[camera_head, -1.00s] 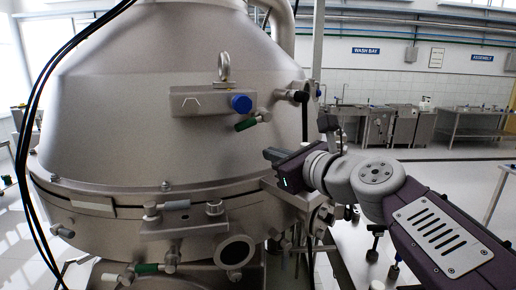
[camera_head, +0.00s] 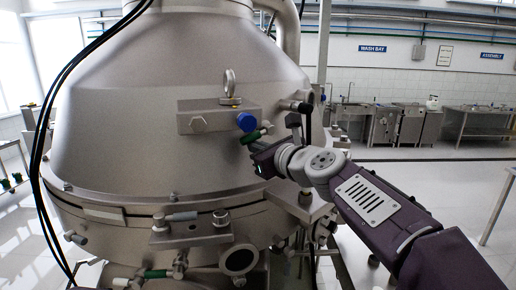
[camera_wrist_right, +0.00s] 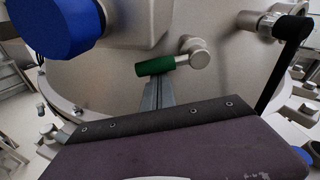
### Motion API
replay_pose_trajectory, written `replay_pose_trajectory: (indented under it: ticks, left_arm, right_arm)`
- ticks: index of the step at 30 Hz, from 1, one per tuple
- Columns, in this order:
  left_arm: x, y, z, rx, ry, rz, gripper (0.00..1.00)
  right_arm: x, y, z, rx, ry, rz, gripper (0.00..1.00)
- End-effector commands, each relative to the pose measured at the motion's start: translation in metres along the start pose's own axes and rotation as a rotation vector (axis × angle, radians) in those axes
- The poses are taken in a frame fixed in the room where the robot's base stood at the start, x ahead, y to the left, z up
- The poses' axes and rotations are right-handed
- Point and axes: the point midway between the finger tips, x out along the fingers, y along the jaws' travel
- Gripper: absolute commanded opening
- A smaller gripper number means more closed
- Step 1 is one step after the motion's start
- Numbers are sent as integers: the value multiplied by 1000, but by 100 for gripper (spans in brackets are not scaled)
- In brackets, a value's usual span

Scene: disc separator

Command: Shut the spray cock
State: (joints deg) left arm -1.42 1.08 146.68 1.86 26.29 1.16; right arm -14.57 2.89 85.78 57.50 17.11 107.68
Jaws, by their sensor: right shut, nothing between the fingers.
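A small cock with a green handle (camera_head: 251,137) sits on the separator's hood, just right of and below a blue knob (camera_head: 246,121). In the right wrist view the green handle (camera_wrist_right: 155,66) lies nearly level, slightly tilted, with its round metal pivot (camera_wrist_right: 199,56) at its right end. My right gripper (camera_head: 257,147) is shut and empty. Its fingertips (camera_wrist_right: 156,82) are right under the handle; I cannot tell whether they touch it. My left gripper is not in view.
The blue knob looms large at upper left in the wrist view (camera_wrist_right: 58,25). A black lever (camera_wrist_right: 292,28) stands at right there. Another green handle (camera_head: 157,273) is low on the separator (camera_head: 160,150). Black cables (camera_head: 42,170) hang at left.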

Motion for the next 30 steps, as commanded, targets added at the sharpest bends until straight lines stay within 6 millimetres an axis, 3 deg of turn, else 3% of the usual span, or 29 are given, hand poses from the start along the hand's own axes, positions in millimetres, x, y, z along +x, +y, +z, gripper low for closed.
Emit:
replay_pose_trajectory:
  ticks: [5,11,22,26,30]
  left_arm:
    - [-1,0,0,0,0,0,36]
    - [-26,0,-3,0,0,0,36]
    - [-24,0,-2,0,0,0,36]
    - [-14,0,-2,0,0,0,36]
    - [12,0,1,0,0,0,36]
  right_arm:
    - [0,0,1,7,0,1,0]
    - [-3,2,19,139,-1,20,0]
    - [-2,4,16,135,-3,18,0]
    - [2,6,5,135,-1,18,0]
    - [15,11,-24,138,1,17,0]
